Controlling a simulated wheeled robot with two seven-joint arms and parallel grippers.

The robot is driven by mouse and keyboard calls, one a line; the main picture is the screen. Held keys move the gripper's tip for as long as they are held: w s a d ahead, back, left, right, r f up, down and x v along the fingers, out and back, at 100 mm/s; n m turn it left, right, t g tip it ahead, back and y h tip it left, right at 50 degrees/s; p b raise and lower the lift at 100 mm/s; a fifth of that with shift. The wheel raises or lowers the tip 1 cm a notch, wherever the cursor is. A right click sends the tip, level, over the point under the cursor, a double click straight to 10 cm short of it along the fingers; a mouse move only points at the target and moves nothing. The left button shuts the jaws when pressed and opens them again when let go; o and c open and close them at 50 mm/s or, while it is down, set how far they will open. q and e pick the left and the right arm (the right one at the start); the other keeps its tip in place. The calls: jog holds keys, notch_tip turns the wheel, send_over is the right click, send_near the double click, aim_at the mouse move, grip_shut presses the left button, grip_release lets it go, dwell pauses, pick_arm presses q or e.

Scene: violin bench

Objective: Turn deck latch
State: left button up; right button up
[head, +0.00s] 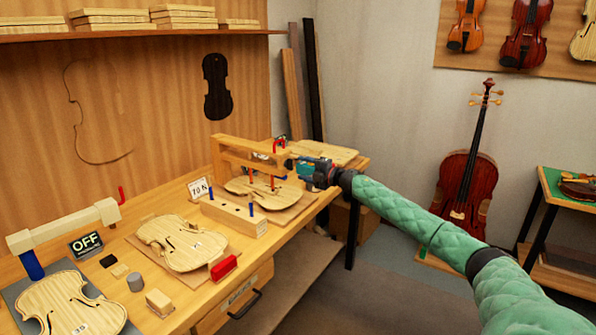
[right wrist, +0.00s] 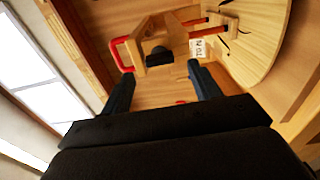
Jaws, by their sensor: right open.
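A wooden frame (head: 240,150) stands over a violin plate (head: 262,189) at the far end of the bench. A bent red handle (head: 279,146), which looks like the latch, sits at the frame's right end. My right gripper (head: 298,165) is beside that end, partly overlapping it in the head view. In the right wrist view the open, empty fingers (right wrist: 162,88) point at a wooden block with a black knob (right wrist: 159,58). The red handle (right wrist: 122,54) curves along the block's left side, apart from the fingers. My left gripper is out of view.
A "70 N" card (head: 198,189) stands by the frame, and red rods (right wrist: 193,21) run behind the block. Nearer are another violin plate (head: 180,243), a red block (head: 223,268) and an "OFF" sign (head: 86,244). Open floor lies right of the bench.

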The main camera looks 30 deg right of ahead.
jog(key=v, duration=0.3)
jog(key=shift+s+b, duration=0.3)
jog(key=shift+b, duration=0.1)
dwell(0.3)
